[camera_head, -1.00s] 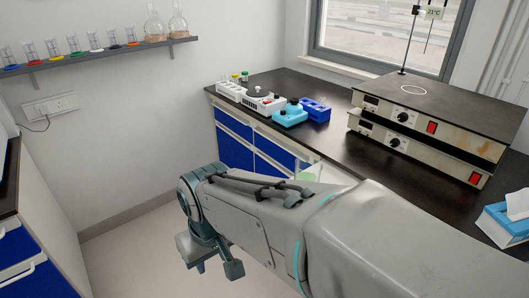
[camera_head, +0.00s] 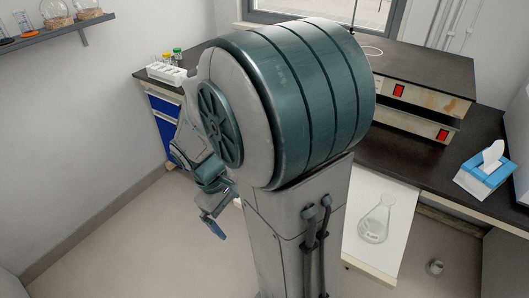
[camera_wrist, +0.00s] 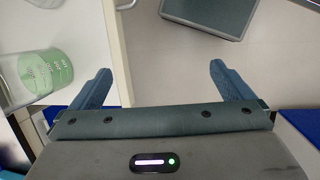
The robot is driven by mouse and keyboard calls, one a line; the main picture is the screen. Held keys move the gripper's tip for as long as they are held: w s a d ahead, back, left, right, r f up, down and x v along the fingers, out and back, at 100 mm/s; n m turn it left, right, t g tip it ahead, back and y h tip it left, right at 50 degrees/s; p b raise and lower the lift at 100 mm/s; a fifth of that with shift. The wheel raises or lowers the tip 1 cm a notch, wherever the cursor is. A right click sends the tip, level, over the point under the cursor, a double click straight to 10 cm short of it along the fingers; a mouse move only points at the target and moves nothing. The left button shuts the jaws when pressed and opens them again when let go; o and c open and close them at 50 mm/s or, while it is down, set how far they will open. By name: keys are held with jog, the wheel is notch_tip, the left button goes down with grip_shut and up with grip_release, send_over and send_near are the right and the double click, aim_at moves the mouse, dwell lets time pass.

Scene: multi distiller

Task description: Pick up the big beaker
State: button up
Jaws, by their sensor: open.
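In the wrist view, a glass beaker (camera_wrist: 38,75) with a green lower part and white markings stands at the left edge, partly cut off by the frame. It is outside my gripper's left finger and apart from it. My gripper (camera_wrist: 160,82) is open, with nothing between its two blue-grey fingers. In the head view, my gripper (camera_head: 213,207) hangs left of my arm. The beaker does not show in the head view now; my arm covers much of the counter.
A conical flask (camera_head: 375,224) stands on a white surface (camera_head: 398,212) right of my arm. Stacked instruments (camera_head: 430,98), a tissue box (camera_head: 486,172) and a white rack (camera_head: 165,72) are on the dark counter (camera_head: 423,160). The floor at left is clear.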

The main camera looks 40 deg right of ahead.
jog(key=w+d+f+n+h, duration=0.1)
jog(key=w+d+n+h, duration=0.2)
jog(key=h, duration=0.1)
jog(key=w+d+f+n+g+h+p, duration=0.1)
jog(key=w+d+f+n+h, duration=0.1)
jog(key=w+d+n+h, duration=0.1)
jog(key=w+d+f+n+h, duration=0.2)
jog(key=w+d+n+h, duration=0.1)
jog(key=h, duration=0.4)
jog(key=shift+w+d+n+p, duration=0.3)
jog(key=shift+w+n, duration=0.3)
jog(key=shift+n, duration=0.5)
jog(key=shift+w+a+r+n+h, duration=0.1)
jog(key=shift+w+r+n+h, duration=0.05)
jog(key=shift+w+n+h, duration=0.2)
jog(key=d, duration=0.5)
jog(key=s+d, duration=0.1)
jog(key=d, duration=0.1)
jog(key=shift+d, duration=0.2)
jog(key=d, duration=0.4)
jog(key=s+d+p, duration=0.1)
jog(key=d, duration=0.1)
jog(key=shift+s+d+f, duration=0.1)
jog(key=shift+d+f, duration=0.05)
jog(key=shift+f, duration=0.1)
jog(key=c, duration=1.3)
